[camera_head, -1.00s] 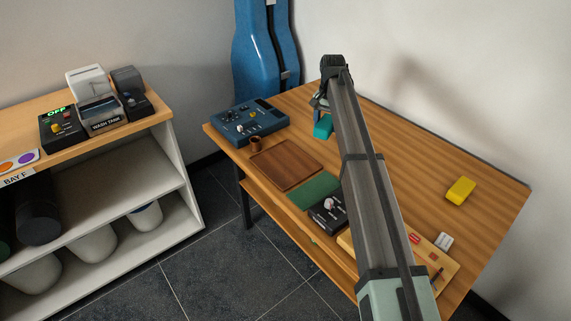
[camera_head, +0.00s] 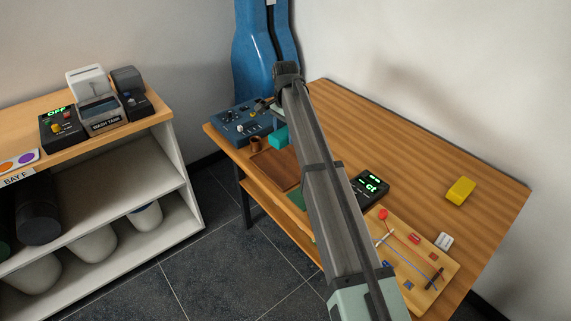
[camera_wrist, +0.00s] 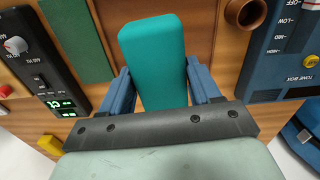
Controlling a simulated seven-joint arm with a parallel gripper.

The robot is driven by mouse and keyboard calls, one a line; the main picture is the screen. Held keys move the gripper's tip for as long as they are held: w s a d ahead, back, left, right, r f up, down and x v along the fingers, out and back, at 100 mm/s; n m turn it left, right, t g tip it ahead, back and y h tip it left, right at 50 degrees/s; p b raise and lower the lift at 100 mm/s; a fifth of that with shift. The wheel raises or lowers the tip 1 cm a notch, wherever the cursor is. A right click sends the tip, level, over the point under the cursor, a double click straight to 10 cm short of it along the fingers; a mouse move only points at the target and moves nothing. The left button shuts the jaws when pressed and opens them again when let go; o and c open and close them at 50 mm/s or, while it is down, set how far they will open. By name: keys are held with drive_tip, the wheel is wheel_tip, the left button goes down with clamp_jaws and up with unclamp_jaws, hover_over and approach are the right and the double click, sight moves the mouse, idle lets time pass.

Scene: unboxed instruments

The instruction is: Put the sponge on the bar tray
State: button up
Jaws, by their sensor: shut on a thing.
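The sponge, a teal block (camera_head: 279,136), is held by my gripper (camera_wrist: 160,88). In the wrist view the sponge (camera_wrist: 153,55) stands out between the two blue fingers, which press its sides. The bar tray, a flat brown wooden tray (camera_head: 268,167), lies near the table's left front edge. In the head view the sponge appears at the tray's far edge, seemingly above it; its height is hard to tell. My arm hides the tray's right part and most of the gripper.
A blue tone box (camera_head: 240,122) and a small brown cup (camera_head: 256,145) stand close to the tray's left. A green mat (camera_wrist: 75,38) and a black meter (camera_head: 371,187) lie to its right. A yellow block (camera_head: 460,190) is far right. The table's back is clear.

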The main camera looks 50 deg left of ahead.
sight(285, 163)
drive_tip(key=shift+f+m, duration=0.1)
drive_tip(key=shift+m, duration=0.3)
drive_tip(key=shift+f, duration=4.95)
drive_tip(key=shift+f, duration=0.1)
drive_tip(key=o, duration=1)
drive_tip(key=shift+o, duration=0.2)
wheel_tip(285, 163, up, 12)
drive_tip(key=shift+r, duration=0.15)
